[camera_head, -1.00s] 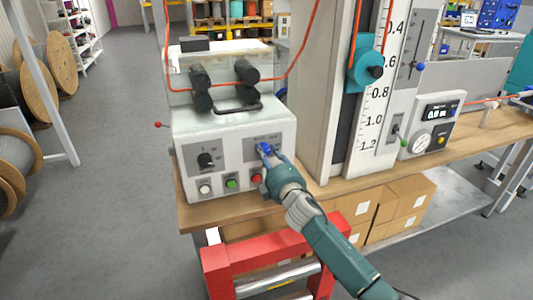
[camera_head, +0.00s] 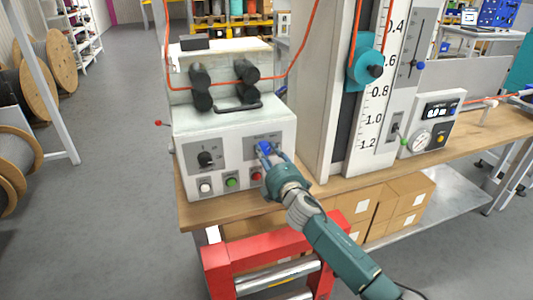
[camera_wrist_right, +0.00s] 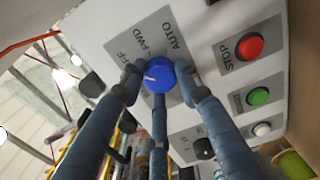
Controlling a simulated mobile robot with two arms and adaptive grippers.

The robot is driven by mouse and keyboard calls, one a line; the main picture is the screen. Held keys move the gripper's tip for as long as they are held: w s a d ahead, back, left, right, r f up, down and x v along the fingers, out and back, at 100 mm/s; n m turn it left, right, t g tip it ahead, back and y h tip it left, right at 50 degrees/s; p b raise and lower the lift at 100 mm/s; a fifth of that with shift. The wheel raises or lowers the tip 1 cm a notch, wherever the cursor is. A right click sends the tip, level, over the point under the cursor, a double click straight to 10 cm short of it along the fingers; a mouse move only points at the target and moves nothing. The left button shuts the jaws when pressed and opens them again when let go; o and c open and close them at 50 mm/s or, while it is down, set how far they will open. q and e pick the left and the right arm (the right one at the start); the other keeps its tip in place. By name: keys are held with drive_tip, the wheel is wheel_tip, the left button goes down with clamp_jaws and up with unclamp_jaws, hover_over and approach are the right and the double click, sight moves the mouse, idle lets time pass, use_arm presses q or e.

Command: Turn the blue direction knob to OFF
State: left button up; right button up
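The blue direction knob (camera_head: 265,148) is on the front panel of the white machine (camera_head: 235,125). In the right wrist view the knob (camera_wrist_right: 158,76) shows a pale mark at the left of its face. The labels FWD and AUTO are above it; a partly legible label, seemingly OFF, is at upper left, close to a finger. My right gripper (camera_head: 273,158) is in front of the knob with fingers spread. My left gripper is not in view.
Below the knob are red (camera_head: 256,176), green (camera_head: 231,182) and white (camera_head: 205,188) buttons. A black selector (camera_head: 205,159) is left of it. The tall scale column (camera_head: 315,110) stands close on the right. A red frame (camera_head: 228,264) is in front of the bench.

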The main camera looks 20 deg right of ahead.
drive_tip(key=o, duration=0.4)
drive_tip(key=shift+d+f, duration=0.1)
drive_tip(key=shift+d, duration=0.15)
drive_tip(key=shift+c, duration=0.2)
drive_tip(key=shift+s+a, duration=0.1)
drive_tip(key=s, duration=1.2)
drive_tip(key=shift+d, duration=0.3)
drive_tip(key=shift+w, duration=0.1)
